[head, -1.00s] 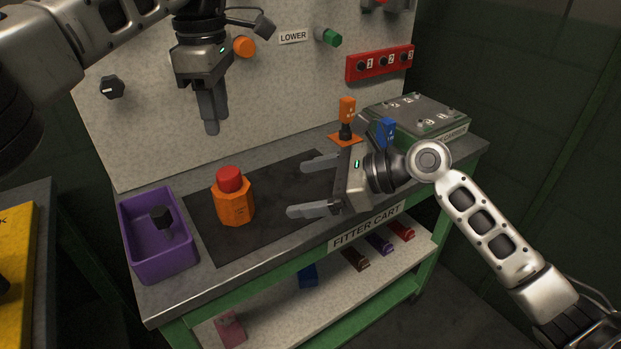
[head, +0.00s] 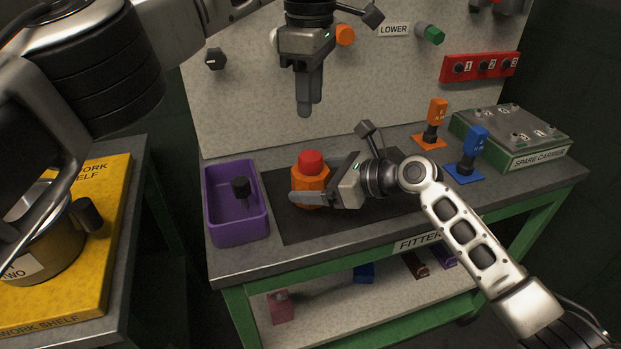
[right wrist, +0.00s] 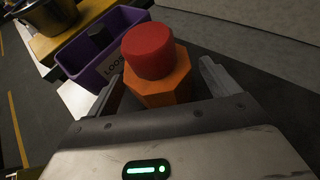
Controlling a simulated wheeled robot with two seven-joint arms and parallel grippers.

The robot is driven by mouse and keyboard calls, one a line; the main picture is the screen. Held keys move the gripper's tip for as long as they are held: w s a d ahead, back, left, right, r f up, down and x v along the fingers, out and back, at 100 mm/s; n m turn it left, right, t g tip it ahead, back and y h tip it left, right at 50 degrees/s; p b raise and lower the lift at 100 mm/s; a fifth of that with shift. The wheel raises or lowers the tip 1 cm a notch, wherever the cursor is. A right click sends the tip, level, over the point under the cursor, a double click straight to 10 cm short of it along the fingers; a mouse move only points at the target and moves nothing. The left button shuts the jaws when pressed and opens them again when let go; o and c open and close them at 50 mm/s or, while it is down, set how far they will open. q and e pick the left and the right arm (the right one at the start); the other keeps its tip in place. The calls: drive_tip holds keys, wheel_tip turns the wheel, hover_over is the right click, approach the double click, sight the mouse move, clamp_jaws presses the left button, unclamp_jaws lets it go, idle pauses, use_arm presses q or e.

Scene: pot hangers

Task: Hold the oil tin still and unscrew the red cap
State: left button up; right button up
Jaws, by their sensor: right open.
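The oil tin (head: 314,183) is an orange faceted can standing upright on the dark mat. Its red cap (head: 311,161) sits on top; in the right wrist view the cap (right wrist: 148,50) and tin (right wrist: 160,88) are close ahead. My right gripper (head: 303,187) is open and low over the mat, one finger on each side of the tin. The wrist view shows small gaps between the fingers and the tin. My left gripper (head: 304,108) hangs fingers down above and behind the tin, clear of it. Its fingers overlap in view, so its opening is unclear.
A purple bin (head: 237,233) with a dark knob piece (head: 241,188) stands left of the tin. Orange (head: 436,112) and blue (head: 474,142) tagged pieces and a green spare carrier (head: 512,135) are at right. A pegboard (head: 245,115) rises behind. A yellow work shelf (head: 103,245) is at far left.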

sight(310, 156)
drive_tip(key=shift+x, duration=0.75)
drive_tip(key=c, duration=1.5)
use_arm(q)
drive_tip(key=o, duration=0.4)
drive_tip(key=shift+c, duration=0.2)
drive_tip(key=shift+o, duration=0.8)
wheel_tip(310, 156, down, 2)
drive_tip(key=shift+f+n, duration=0.15)
drive_tip(key=shift+n, duration=0.55)
drive_tip(key=shift+f, duration=4.45)
drive_tip(key=m, duration=1.2)
